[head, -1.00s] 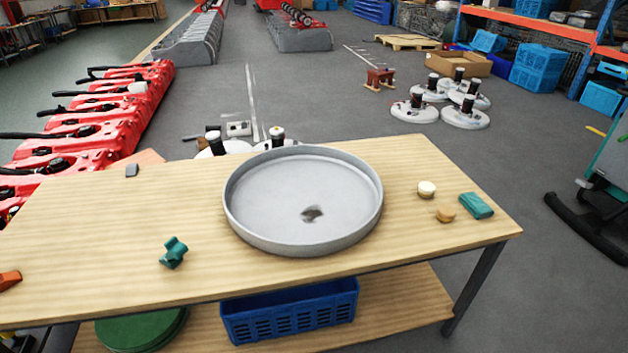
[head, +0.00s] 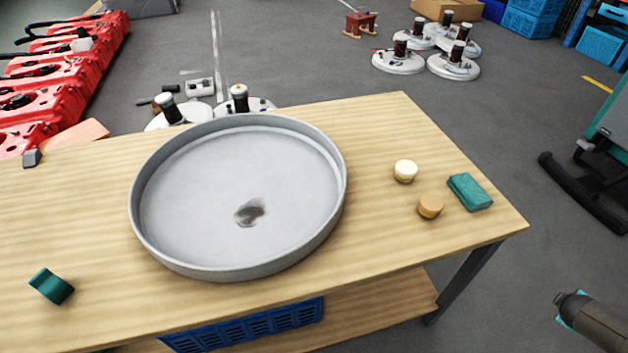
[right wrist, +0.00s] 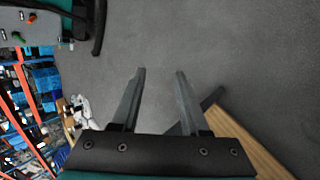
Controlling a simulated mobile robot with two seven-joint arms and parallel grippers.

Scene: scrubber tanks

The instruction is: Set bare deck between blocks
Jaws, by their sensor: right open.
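A large round grey pan (head: 240,270) with a low rim rests on the wooden table, left of its middle. A teal block (head: 470,192) lies near the table's right end. A dark green block-like piece (head: 51,286) lies at the front left. I cannot tell which thing is the bare deck. My right gripper (right wrist: 160,72) is open and empty in the right wrist view, over the grey floor beside a table corner. Part of my right arm shows at the head view's lower right. My left gripper is not in view.
A small grey piece (head: 32,158) sits at the back left. A blue crate (head: 245,328) is under the table (head: 390,120). Bare tabletop lies left of the pan.

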